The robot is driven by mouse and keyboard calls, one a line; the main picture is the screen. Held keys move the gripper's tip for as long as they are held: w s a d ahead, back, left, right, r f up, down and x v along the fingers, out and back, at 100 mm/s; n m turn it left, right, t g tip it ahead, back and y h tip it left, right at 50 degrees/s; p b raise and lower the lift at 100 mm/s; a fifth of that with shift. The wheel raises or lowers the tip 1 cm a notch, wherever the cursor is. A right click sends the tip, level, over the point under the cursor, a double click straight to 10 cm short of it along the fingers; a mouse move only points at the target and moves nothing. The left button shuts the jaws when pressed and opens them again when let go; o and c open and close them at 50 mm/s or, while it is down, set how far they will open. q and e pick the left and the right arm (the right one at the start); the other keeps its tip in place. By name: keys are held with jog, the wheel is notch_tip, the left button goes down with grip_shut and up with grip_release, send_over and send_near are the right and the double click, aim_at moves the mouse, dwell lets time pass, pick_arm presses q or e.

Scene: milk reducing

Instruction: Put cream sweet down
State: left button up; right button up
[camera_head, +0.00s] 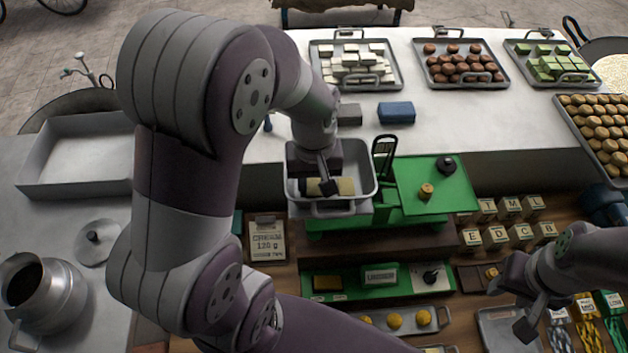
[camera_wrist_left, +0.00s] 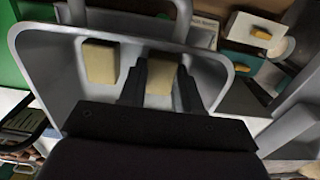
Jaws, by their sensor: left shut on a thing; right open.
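My left gripper (camera_head: 326,186) reaches down into a grey metal pan (camera_head: 302,208) on the left side of a green balance scale (camera_head: 408,208). In the left wrist view the gripper (camera_wrist_left: 160,85) is shut on a cream sweet (camera_wrist_left: 160,78), a pale block, inside the pan's rim. A second cream sweet (camera_wrist_left: 100,63) lies in the pan beside it. Whether the held block touches the pan floor is hard to tell. In the head view the fingers partly hide the blocks. My right gripper (camera_head: 512,308) is open and empty at the lower right.
A black weight (camera_head: 447,165) and a brass weight (camera_head: 426,191) stand on the scale's right plate. A tray of whitish blocks (camera_head: 354,66) sits at the back, with brown and green sweets to its right. A "CREAM 120 g" card (camera_head: 267,240) lies in front of the scale.

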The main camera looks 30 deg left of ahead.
aim_at(314, 188)
pick_arm(q)
jog(key=o, duration=0.7)
jog(key=shift+o, duration=0.2)
jog(key=shift+s+r, duration=0.1)
jog(key=shift+s, duration=0.2)
jog(key=r, duration=0.7)
jog(key=shift+w, duration=0.25)
notch_tip(314, 188, up, 5)
jog(key=p, duration=0.4)
jog(key=shift+s+r, duration=0.1)
jog(key=shift+s, duration=0.05)
pick_arm(e)
jog(key=r, duration=0.4)
jog(key=shift+s, duration=0.2)
